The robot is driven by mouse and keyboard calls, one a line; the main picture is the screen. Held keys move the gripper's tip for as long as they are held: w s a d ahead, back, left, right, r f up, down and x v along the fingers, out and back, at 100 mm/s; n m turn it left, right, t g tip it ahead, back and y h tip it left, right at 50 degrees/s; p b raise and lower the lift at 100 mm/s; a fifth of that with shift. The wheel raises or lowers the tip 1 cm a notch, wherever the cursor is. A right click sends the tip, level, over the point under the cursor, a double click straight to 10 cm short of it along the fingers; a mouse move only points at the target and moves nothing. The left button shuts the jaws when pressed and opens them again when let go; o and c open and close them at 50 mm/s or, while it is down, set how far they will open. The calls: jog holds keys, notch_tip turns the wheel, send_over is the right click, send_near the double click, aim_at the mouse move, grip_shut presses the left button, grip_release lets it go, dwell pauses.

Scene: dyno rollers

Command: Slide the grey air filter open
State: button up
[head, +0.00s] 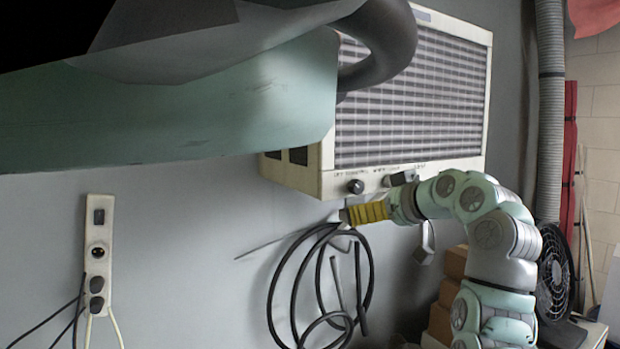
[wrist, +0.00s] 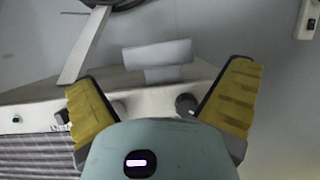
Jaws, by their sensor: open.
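A cream wall unit (head: 322,186) with a grey louvred front (head: 410,95) hangs on the wall. In the wrist view its lower edge (wrist: 150,102) and dark knob (wrist: 185,104) show between my fingers. A pale grey flat piece (wrist: 157,54) beyond that edge looks like the air filter, but I cannot be sure. My gripper (head: 350,214) is just below the unit's front edge, its yellow fingers pointing left. In the wrist view my gripper (wrist: 168,85) is open, fingers spread, with nothing seen clasped. Contact with the grey piece cannot be told.
Black cable loops (head: 320,285) hang below the unit. A socket strip (head: 97,255) is on the wall at left. A green panel (head: 170,110) covers the upper left. A black fan (head: 555,272) and brown boxes (head: 447,295) stand at right.

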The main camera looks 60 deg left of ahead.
jog(key=shift+p+x, duration=1.35)
jog(key=shift+x, duration=0.55)
jog(key=shift+c, duration=0.2)
jog(key=c, duration=1.2)
